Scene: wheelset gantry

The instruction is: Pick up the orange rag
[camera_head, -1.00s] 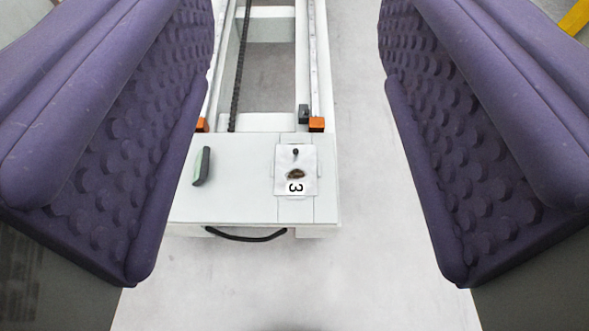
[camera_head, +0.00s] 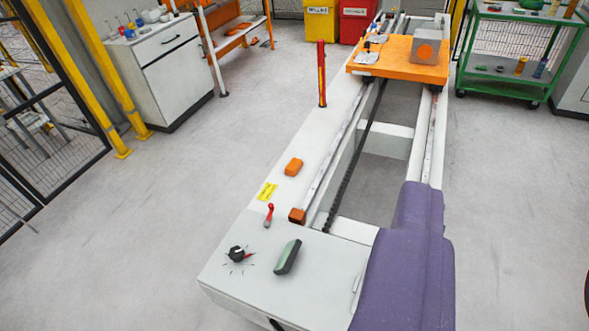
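A small orange item (camera_head: 293,167) with rounded edges lies on the white left beam of the gantry, beyond a yellow label. It may be the folded orange rag, but I cannot tell for sure. My gripper (camera_head: 515,275) shows as one purple padded finger at the lower right and a dark sliver of what looks like the other at the right edge. Bare floor shows between them. The gripper is open and empty, apart in the picture from the orange item, which lies up and left of it.
A red lever (camera_head: 269,214), a black knob (camera_head: 237,254) and a green-grey handheld object (camera_head: 288,257) are on the gantry's near end. A red post (camera_head: 322,75) rises from the left beam. An orange plate (camera_head: 398,62) spans the rails. Floor left of the gantry is clear.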

